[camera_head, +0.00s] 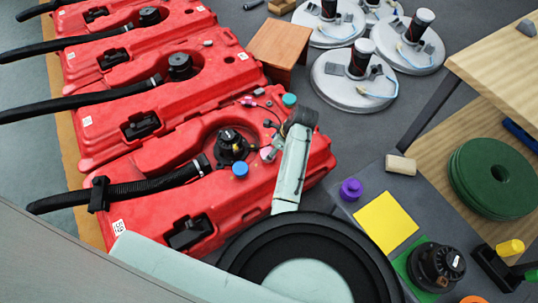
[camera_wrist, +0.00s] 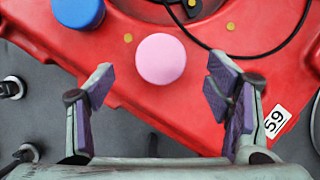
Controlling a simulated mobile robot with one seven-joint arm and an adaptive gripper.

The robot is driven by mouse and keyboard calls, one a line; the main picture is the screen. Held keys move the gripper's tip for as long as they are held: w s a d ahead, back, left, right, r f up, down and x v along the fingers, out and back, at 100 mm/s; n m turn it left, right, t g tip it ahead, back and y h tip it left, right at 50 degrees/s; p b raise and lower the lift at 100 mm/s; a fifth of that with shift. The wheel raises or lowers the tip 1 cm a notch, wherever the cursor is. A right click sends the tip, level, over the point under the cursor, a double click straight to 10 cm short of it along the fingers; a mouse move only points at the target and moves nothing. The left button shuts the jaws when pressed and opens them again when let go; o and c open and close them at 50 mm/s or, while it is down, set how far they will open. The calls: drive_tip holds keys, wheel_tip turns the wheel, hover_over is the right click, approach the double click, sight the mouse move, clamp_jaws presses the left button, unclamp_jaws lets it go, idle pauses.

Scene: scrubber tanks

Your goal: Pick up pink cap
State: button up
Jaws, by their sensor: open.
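The pink cap (camera_wrist: 161,58) is a round, flat-topped piece on the red tank (camera_wrist: 125,75), near its edge, in the wrist view. My gripper (camera_wrist: 160,82) is open, with one purple-padded finger on each side of the picture. The cap shows between and just beyond the fingertips, roughly centred, and no finger touches it. In the head view a pink spot, probably this cap (camera_head: 266,153), shows on the nearest red tank (camera_head: 150,205), beside my arm. My arm partly blocks the view there, and the fingers are hard to make out.
A blue cap (camera_wrist: 78,12) sits left of the pink one, and a black cable (camera_wrist: 262,50) loops at the right. A black fitting (camera_head: 232,146) and hose (camera_head: 130,192) rise from the tank. A side table at right holds a purple knob (camera_head: 350,189) and yellow square (camera_head: 386,222).

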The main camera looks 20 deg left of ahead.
drive_tip(key=x, duration=0.5)
drive_tip(key=shift+d+f, duration=0.1)
drive_tip(key=shift+f, duration=0.3)
drive_tip(key=c, duration=1)
